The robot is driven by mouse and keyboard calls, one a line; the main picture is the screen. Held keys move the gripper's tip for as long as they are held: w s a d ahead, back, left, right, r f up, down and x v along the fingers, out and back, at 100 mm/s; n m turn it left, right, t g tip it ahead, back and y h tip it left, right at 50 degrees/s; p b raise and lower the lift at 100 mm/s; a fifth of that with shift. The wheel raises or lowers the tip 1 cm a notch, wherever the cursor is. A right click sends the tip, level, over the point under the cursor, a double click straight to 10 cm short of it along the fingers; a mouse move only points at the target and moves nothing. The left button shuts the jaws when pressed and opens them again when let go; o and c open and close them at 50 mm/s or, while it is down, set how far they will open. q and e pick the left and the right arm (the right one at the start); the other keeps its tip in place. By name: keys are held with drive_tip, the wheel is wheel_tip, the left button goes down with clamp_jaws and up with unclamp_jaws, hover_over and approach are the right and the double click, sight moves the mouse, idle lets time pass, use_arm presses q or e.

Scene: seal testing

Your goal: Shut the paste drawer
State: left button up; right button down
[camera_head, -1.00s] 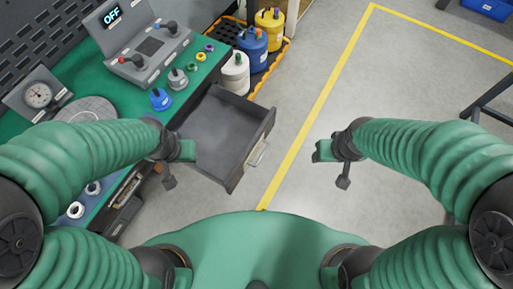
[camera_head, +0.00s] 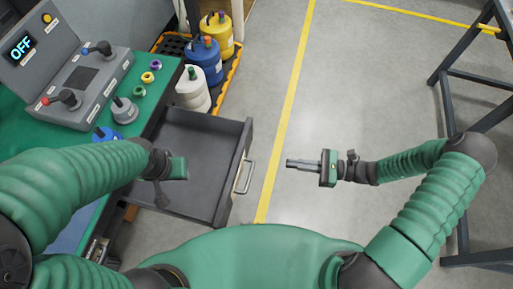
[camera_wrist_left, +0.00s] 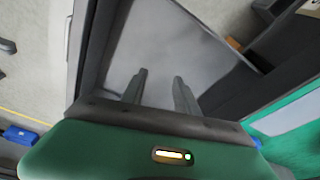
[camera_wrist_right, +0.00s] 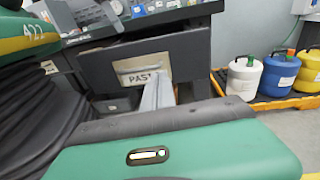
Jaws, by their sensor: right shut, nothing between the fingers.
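The paste drawer (camera_head: 207,140) is dark grey, pulled out from the green-topped bench, and looks empty. Its pale handle (camera_head: 245,177) is on the front facing right. The right wrist view shows the drawer front (camera_wrist_right: 190,50) with a label reading "PAST", partly covered by my fingers. My right gripper (camera_head: 290,163) is shut and empty, to the right of the handle and apart from it in the head view, pointing left. My left gripper (camera_wrist_left: 160,88) is open and empty, its fingers over the drawer's inside. In the head view its fingers are hidden.
The bench carries a control box (camera_head: 70,75) reading OFF and several knobs. White, blue (camera_head: 203,60) and yellow containers stand in an orange-edged tray beyond the drawer. A dark metal frame (camera_head: 460,110) stands at right. The floor right of the drawer is clear, with yellow lines.

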drive_tip(key=w+d+m+t, duration=0.1)
drive_tip(key=b, duration=0.1)
approach(245, 148)
drive_tip(key=shift+y, duration=0.3)
drive_tip(key=x, duration=0.3)
drive_tip(key=f+x, duration=0.1)
drive_tip(key=x, duration=0.1)
drive_tip(key=shift+w+a+f, duration=0.2)
drive_tip(key=shift+a, duration=0.15)
drive_tip(key=shift+w+a, duration=0.2)
drive_tip(key=shift+a, duration=0.25)
drive_tip(key=shift+r, duration=0.1)
